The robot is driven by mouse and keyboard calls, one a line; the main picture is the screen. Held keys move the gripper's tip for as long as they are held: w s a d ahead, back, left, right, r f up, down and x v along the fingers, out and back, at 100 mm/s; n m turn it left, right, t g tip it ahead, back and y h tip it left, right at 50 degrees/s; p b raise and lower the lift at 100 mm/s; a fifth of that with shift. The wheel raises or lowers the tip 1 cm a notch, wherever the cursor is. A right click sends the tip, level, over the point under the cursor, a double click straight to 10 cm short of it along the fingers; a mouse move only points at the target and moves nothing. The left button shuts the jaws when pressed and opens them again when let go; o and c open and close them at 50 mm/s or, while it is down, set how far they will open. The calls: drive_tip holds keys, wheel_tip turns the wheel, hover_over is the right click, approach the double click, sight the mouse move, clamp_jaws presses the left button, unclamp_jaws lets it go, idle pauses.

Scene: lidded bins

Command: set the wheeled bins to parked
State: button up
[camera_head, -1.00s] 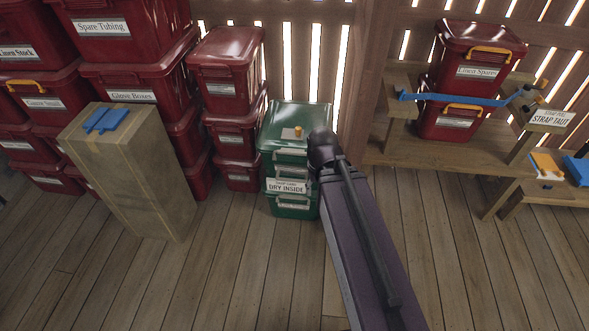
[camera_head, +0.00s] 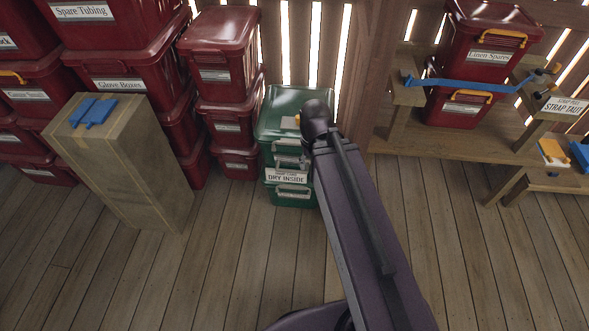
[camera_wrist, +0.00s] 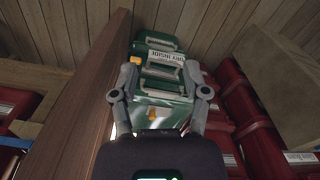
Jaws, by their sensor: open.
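Green lidded bins (camera_head: 292,158) are stacked on the floor at centre, with a white label (camera_head: 287,176) reading "DRY INSIDE" and pale handles. No wheels show on them. A small yellow piece on the upper lid is partly hidden by my arm in the head view. My arm reaches up to the stack's right side; its gripper is hidden there. In the wrist view the green bins (camera_wrist: 160,80) stand beyond my gripper (camera_wrist: 162,93). Its two grey fingers are spread apart, with nothing seen held; whether they touch the bins I cannot tell.
Red bins (camera_head: 222,62) stand stacked left of the green ones. At right, a wooden bench (camera_head: 455,145) holds two red bins under a blue strap (camera_head: 465,90). A brown post (camera_wrist: 95,95) runs close by my gripper. The front floor is clear.

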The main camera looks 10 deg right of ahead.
drive_tip(key=m+t+y+b, duration=0.35)
drive_tip(key=m+b, duration=1.75)
drive_tip(key=b, duration=0.8)
approach(293, 171)
drive_tip(key=shift+v, duration=2.3)
drive_tip(key=shift+w+d, duration=0.1)
drive_tip(key=shift+w, duration=0.05)
drive_tip(key=shift+f, duration=0.1)
drive_tip(key=b+x, duration=1.2)
drive_tip(key=x, duration=0.1)
drive_tip(key=shift+w+a+f, duration=0.1)
drive_tip(key=shift+a+f, duration=0.15)
clamp_jaws()
